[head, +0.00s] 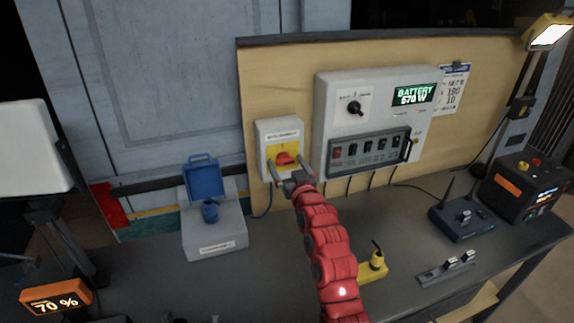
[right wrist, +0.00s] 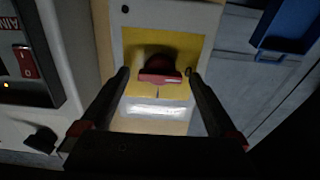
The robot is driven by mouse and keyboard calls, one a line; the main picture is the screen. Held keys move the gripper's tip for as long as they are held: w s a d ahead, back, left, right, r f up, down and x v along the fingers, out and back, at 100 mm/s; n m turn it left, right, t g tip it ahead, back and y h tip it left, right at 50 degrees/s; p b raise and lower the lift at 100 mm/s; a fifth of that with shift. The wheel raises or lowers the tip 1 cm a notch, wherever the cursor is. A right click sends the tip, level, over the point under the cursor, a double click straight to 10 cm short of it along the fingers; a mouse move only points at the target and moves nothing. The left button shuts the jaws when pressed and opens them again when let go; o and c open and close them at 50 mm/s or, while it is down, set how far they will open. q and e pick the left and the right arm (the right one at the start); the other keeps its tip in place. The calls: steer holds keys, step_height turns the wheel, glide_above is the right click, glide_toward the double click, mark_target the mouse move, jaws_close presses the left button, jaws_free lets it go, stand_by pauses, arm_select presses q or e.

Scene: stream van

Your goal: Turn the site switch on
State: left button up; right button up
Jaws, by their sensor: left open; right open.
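A red rotary handle (head: 286,159) sits on a yellow plate on a small pale wall box (head: 264,133). Its label is too small to read. The handle's bar lies roughly level. My right gripper (head: 288,166) is open in front of this box. In the right wrist view, which is upside down, its two fingers stand either side of the red handle (right wrist: 160,76). I cannot tell whether they touch it. The larger panel (head: 322,115) to the right has a row of rocker switches (head: 368,147) and a black knob (head: 355,107). My left gripper is not in view.
A yellow item (head: 374,268), a dark blue router (head: 463,222) and a black unit (head: 522,190) occupy the bench to the right.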

steer(key=c, duration=1.4)
